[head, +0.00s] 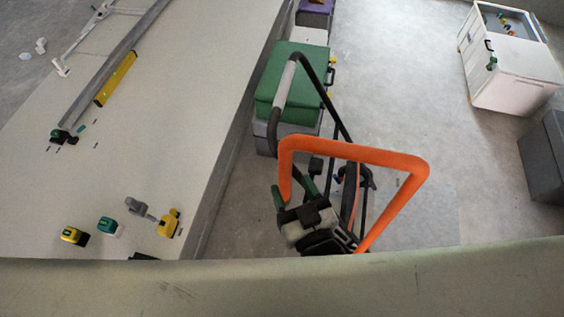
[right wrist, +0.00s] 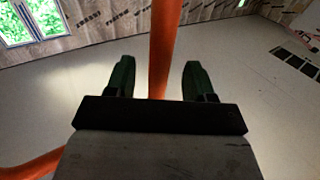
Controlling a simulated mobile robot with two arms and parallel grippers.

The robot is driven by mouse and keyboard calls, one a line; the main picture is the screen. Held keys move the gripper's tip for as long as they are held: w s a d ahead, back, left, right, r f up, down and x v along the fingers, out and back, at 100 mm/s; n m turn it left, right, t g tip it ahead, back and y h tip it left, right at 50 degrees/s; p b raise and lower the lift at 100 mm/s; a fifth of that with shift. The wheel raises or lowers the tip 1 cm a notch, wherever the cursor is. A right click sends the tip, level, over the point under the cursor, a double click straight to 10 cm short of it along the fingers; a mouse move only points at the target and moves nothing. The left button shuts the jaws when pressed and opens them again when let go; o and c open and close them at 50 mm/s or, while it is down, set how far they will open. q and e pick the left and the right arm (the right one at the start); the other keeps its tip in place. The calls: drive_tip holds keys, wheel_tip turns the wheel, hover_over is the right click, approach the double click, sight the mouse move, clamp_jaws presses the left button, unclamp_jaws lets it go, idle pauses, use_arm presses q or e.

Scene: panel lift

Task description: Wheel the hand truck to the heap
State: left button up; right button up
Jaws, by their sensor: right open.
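The hand truck shows as a bent orange tube handle (head: 355,152) in the middle of the head view. Its lower parts are mostly hidden or hard to make out. My right gripper (head: 294,191) is open at the left leg of this handle, its green fingers one on each side of the tube. In the right wrist view, the orange tube (right wrist: 165,45) passes between the two open fingers (right wrist: 157,80), with space showing on both sides. My left gripper is not in view. I cannot make out the heap.
A long pale platform (head: 150,140) on the left carries a yellow level (head: 116,78) and several small tools. A green-lidded box (head: 277,95) stands beside it, behind a black tube loop. A white cabinet (head: 515,75) and a grey box (head: 546,160) stand right. Floor between is clear.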

sight(282, 167)
drive_tip(key=x, duration=0.5)
drive_tip(key=shift+w+a, duration=0.1)
drive_tip(key=shift+w, duration=0.25)
drive_tip(key=shift+c, duration=0.5)
clamp_jaws()
